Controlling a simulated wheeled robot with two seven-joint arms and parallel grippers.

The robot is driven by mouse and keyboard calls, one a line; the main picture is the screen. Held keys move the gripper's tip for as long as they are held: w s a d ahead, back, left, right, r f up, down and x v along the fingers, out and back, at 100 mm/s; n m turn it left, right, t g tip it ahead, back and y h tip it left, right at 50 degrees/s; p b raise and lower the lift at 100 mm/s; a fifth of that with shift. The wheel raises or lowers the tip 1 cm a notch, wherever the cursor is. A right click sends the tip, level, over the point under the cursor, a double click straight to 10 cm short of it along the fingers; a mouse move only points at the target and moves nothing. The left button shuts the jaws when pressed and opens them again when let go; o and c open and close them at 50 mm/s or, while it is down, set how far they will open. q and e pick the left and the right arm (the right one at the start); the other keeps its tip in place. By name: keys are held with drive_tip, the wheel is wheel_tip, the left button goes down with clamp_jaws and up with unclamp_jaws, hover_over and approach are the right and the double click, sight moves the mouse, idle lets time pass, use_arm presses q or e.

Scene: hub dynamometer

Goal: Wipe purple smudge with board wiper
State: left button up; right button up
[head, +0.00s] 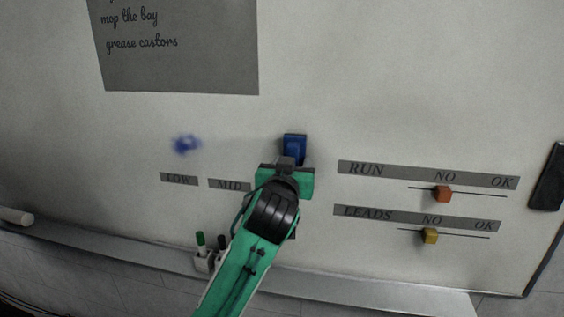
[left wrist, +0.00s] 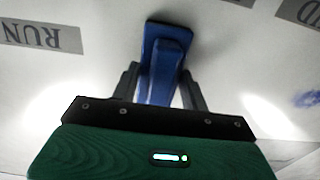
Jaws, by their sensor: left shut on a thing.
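The purple smudge (head: 186,144) is a small blurred blue-violet patch on the whiteboard, left of centre in the head view. It also shows at the right edge of the left wrist view (left wrist: 309,99). The blue board wiper (head: 294,147) is right of the smudge at about the same height. My left gripper (head: 287,165) is shut on the wiper; the wrist view shows its two dark fingers on either side of the wiper's blue handle (left wrist: 166,70). The wiper's pad faces the board; I cannot tell whether it touches. My right gripper is not in view.
A grey note (head: 180,60) is above the smudge. LOW (head: 179,179) and MID (head: 229,185) labels sit below it. RUN and LEADS strips with an orange slider (head: 442,194) and a yellow slider (head: 429,236) are at right. A ledge (head: 130,246) with markers (head: 200,239) runs below.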

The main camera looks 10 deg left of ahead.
use_arm(q)
drive_tip(key=shift+d, duration=0.4)
drive_tip(key=shift+w, duration=0.1)
drive_tip(key=shift+a+r+p, duration=0.1)
drive_tip(key=shift+a+p, duration=0.3)
drive_tip(key=shift+a, duration=0.35)
drive_tip(key=shift+a+p, duration=0.85)
drive_tip(key=shift+a, duration=2.2)
drive_tip(key=shift+a+p, duration=0.3)
drive_tip(key=shift+a, duration=0.3)
drive_tip(key=shift+w+a, duration=0.1)
drive_tip(key=shift+a, duration=0.95)
drive_tip(key=shift+d, duration=0.1)
